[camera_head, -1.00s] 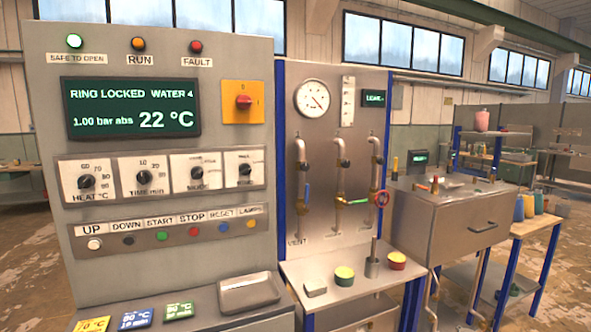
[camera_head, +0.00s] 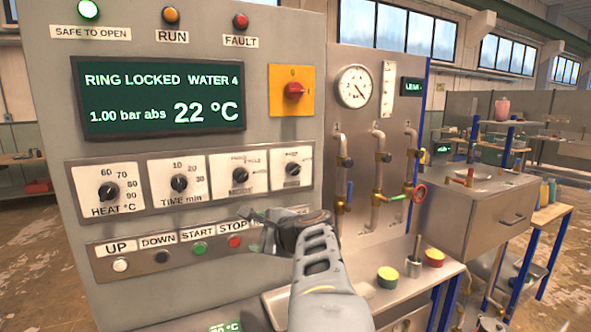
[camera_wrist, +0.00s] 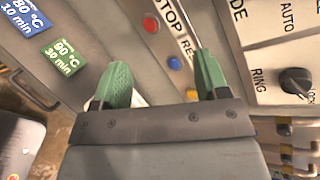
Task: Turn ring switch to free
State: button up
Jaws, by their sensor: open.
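The ring switch is the black rotary knob (camera_head: 292,169) at the right end of the knob row on the grey console. In the wrist view the knob (camera_wrist: 296,80) is at the right, beside its RING label; its pointer direction is hard to make out. The display (camera_head: 160,95) reads RING LOCKED. My gripper (camera_head: 256,228) is in front of the button row, below and left of the ring switch, covering the right-hand buttons. In the wrist view my gripper (camera_wrist: 160,75) has its green fingers apart, with nothing between them.
The red STOP button (camera_head: 235,242) is close to my gripper; the blue button (camera_wrist: 174,62) shows beyond the fingers. The mode knob (camera_head: 241,174) is left of the ring switch. Pipes with valves (camera_head: 378,185) and a bench with a yellow-topped pot (camera_head: 388,277) lie to the right.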

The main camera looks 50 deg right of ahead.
aim_at(297, 172)
jog(key=s+d+r+m+t+h, duration=0.1)
jog(key=s+d+r+m+h, duration=0.2)
jog(key=d+r+m, duration=0.3)
jog(key=s+d+r+m+t+h, duration=0.2)
jog(key=s+d+r+m+h, duration=0.15)
jog(key=d, duration=0.45)
jog(key=p+x, duration=0.1)
jog(key=x, duration=0.3)
jog(key=p+x, duration=0.1)
jog(key=x, duration=0.4)
jog(key=p+x, duration=0.2)
jog(key=x, duration=0.2)
jog(key=shift+w+a+f, duration=0.1)
jog(key=shift+w+a, duration=0.05)
jog(key=shift+w, duration=0.35)
jog(key=c, duration=0.9)
